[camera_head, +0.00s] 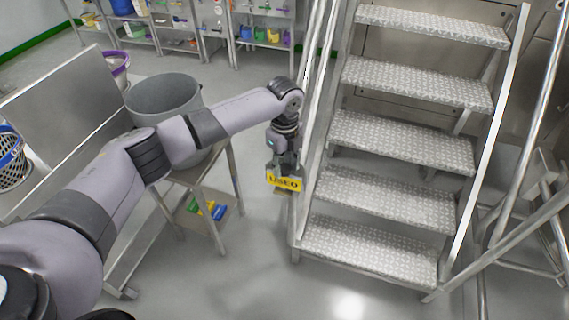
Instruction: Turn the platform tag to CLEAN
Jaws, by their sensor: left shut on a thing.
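The platform tag (284,183) is a small yellow plate with its USED face towards me, at the left side rail of the metal platform steps (402,140). My left gripper (283,172) points down from above and is shut on the tag's upper edge. The tag hangs roughly level, slightly tilted. The fingertips partly cover its top. The tag's other face is hidden, and I cannot tell how it is fixed to the rail. My right gripper is not in view.
A steel table (222,165) with a grey bin (165,97) stands left of the steps, under my left arm. Shelves (262,30) with coloured containers line the back. Handrails rise on both sides of the steps. The floor in front of the steps is clear.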

